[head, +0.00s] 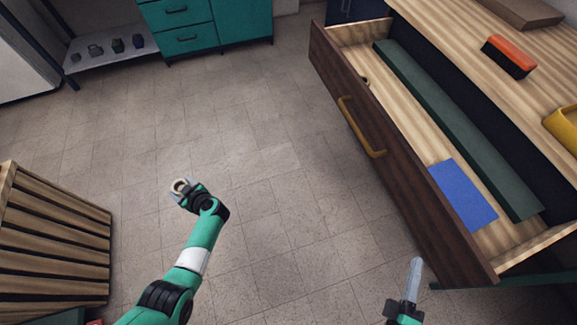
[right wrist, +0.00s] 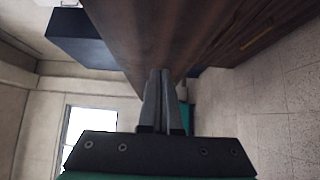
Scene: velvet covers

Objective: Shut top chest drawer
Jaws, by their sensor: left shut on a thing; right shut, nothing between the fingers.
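The top chest drawer (head: 345,105) is pulled open on the right of the head view. Its dark wood front (head: 400,180) carries a yellow handle (head: 360,128). Inside lie a blue flat piece (head: 463,195) and a long dark green bar (head: 450,120). My right gripper (head: 416,264) is shut and empty by the near part of the drawer front. In the right wrist view its fingers (right wrist: 162,75) point at dark wood (right wrist: 160,30); contact cannot be told. My left gripper (head: 181,186) is shut on a small pale round thing, away from the drawer over the floor.
The chest's wooden top (head: 480,60) holds an orange brush (head: 510,55), a yellow object (head: 565,128) and a brown box (head: 525,12). A slatted wooden crate (head: 55,235) stands at left. A teal cabinet (head: 240,25) and a low shelf (head: 110,55) stand behind. The middle floor is clear.

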